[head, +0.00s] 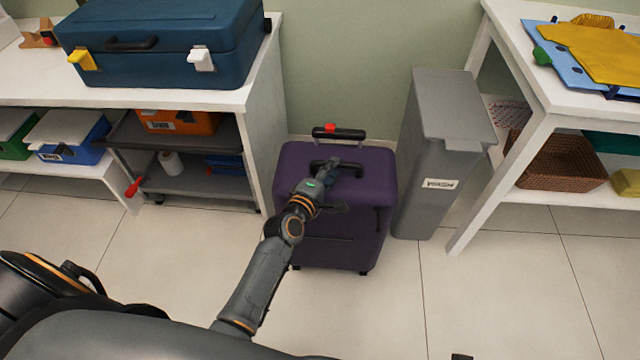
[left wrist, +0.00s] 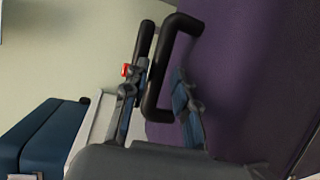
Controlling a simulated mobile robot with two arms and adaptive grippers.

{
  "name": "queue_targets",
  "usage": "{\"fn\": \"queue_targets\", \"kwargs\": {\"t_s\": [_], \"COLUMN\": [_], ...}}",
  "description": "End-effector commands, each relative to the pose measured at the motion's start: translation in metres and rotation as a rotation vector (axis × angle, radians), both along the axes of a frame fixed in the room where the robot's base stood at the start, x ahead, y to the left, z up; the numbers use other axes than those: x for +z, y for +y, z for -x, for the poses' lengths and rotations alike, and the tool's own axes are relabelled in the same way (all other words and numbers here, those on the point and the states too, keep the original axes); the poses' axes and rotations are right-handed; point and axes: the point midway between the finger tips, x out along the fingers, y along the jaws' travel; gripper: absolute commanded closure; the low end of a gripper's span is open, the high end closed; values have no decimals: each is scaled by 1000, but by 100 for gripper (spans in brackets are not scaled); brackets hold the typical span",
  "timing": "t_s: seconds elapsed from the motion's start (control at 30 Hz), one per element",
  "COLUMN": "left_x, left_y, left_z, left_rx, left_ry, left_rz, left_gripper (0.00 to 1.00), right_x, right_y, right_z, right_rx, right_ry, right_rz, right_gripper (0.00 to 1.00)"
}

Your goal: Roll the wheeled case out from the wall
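The wheeled case (head: 335,225) is purple and stands upright on the floor close to the wall. It has a black carry handle (head: 325,164) on top and a black pull handle (head: 338,133) with a red button behind it. My left gripper (head: 342,170) is at the top of the case by the carry handle. In the left wrist view, my left gripper (left wrist: 157,105) has its fingers apart, one on each side of the carry handle (left wrist: 160,75). Whether either finger touches it I cannot tell. The case's purple top (left wrist: 240,70) fills the right side. My right gripper is not in view.
A tall grey bin (head: 425,165) stands close on the case's right. A white shelf unit (head: 262,120) with a blue toolbox (head: 160,45) is on its left. A white table (head: 530,90) is further right. The tiled floor (head: 370,310) in front is clear.

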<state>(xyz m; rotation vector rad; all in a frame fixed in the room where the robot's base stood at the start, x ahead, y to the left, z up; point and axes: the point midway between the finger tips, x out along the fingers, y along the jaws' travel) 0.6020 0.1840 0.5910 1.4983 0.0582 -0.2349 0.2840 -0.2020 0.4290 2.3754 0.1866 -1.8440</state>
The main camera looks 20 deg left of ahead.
Motion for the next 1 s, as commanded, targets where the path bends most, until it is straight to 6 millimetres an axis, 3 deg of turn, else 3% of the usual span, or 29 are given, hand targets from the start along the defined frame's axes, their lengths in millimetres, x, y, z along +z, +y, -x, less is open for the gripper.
{"fn": "queue_targets", "kwargs": {"t_s": [0.2, 0.43, 0.6, 1.0], "left_x": [8, 15, 17, 17], "left_y": [6, 10, 11, 11], "left_z": [50, 86, 96, 96], "left_rx": [1, 0, -1, -1], "left_ry": [3, 3, 2, 1], "left_rz": [-1, -1, 0, 0], "left_gripper": [72, 72, 72, 72], "right_x": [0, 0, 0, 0], "right_y": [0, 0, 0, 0], "right_z": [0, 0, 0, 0], "right_rx": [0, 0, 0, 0], "right_ry": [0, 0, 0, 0], "right_rz": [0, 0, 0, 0], "right_gripper": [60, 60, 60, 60]}}
